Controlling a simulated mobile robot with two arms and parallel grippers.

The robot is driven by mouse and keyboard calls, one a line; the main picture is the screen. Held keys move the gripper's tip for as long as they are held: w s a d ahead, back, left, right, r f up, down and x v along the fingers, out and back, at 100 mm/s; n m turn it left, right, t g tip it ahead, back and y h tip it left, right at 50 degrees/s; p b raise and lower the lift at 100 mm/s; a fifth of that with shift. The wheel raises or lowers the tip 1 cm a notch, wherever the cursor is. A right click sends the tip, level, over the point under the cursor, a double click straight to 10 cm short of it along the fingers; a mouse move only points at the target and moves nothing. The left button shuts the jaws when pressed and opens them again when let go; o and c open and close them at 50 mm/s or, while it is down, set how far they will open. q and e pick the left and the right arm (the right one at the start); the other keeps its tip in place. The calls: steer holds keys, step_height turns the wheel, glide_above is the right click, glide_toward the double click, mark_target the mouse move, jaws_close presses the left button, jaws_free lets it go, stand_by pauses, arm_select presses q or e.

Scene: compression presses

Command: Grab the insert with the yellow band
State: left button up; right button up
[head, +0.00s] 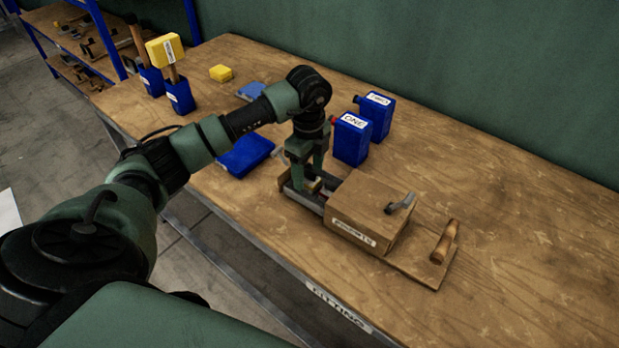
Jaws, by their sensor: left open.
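My left gripper (305,178) reaches down from above, open, with its fingers at the metal rails on the left end of a wooden press (368,212). A small light wooden piece shows low around the fingers; I cannot tell whether it is part of the press. I cannot make out an insert with a yellow band; the fingers hide part of this spot. The press has a grey lever (401,203) on top and a wooden handle (445,241) at its right end. My right gripper is not in view.
Behind the press stand a blue container (351,140) labelled ONE and another blue container (377,113). A blue tray (245,155) lies left of my gripper. A yellow block (221,73) and blue holders (180,96) stand at the back left. The table's right side is clear.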

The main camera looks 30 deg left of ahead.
mark_target(309, 172)
arm_select(q)
step_height(309, 172, down, 2)
steer(key=shift+w+d+f, duration=0.1)
steer(key=shift+f, duration=0.4)
steer(key=c, duration=1.2)
jaws_close()
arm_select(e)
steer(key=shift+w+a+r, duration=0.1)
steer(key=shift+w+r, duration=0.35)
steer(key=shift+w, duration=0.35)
